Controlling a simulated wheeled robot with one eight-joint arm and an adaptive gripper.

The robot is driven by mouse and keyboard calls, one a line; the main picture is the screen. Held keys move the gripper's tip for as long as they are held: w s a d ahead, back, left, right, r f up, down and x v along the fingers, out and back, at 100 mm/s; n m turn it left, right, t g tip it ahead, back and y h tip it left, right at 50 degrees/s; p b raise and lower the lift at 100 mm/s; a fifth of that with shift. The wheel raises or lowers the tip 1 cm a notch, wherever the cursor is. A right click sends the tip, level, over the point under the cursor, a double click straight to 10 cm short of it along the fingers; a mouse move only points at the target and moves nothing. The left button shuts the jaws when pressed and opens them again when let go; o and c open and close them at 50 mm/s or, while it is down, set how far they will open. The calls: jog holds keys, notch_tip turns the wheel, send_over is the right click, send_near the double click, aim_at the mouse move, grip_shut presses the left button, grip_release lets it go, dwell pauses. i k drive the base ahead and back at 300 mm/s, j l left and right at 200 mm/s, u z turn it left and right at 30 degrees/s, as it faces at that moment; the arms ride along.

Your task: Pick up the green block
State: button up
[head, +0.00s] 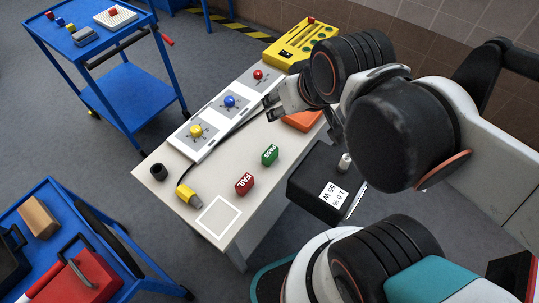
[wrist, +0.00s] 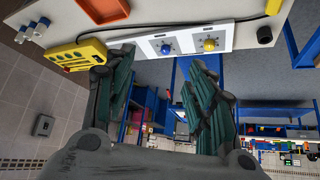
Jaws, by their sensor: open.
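The green block (head: 269,154), marked PASS, lies on the pale table (head: 245,187) in the head view. A red block (head: 244,184) marked FAIL lies just in front of it, apart from it. My gripper (head: 271,108) is above the table near the knob panels, up from the green block in the picture and not touching it. In the wrist view my gripper (wrist: 158,62) has its two dark green-padded fingers spread with nothing held between them. The green block does not show in the wrist view.
White panels with a yellow knob (head: 196,131), blue knob (head: 230,101) and red knob (head: 258,74) line the table's far side. A black cable runs to a yellow connector (head: 189,196). A black cup (head: 159,171), orange tray (head: 301,121) and black box (head: 318,181) are nearby.

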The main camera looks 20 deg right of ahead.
aim_at(268, 157)
jog(key=j+z, duration=0.1)
jog(key=z, duration=0.4)
jog(key=k+j+z, duration=0.25)
jog(key=j+z, duration=0.3)
jog(key=j, duration=0.15)
jog(key=k+j+z, duration=0.25)
jog(key=k+j, duration=0.55)
jog(key=j+z, duration=0.05)
jog(key=j, duration=0.1)
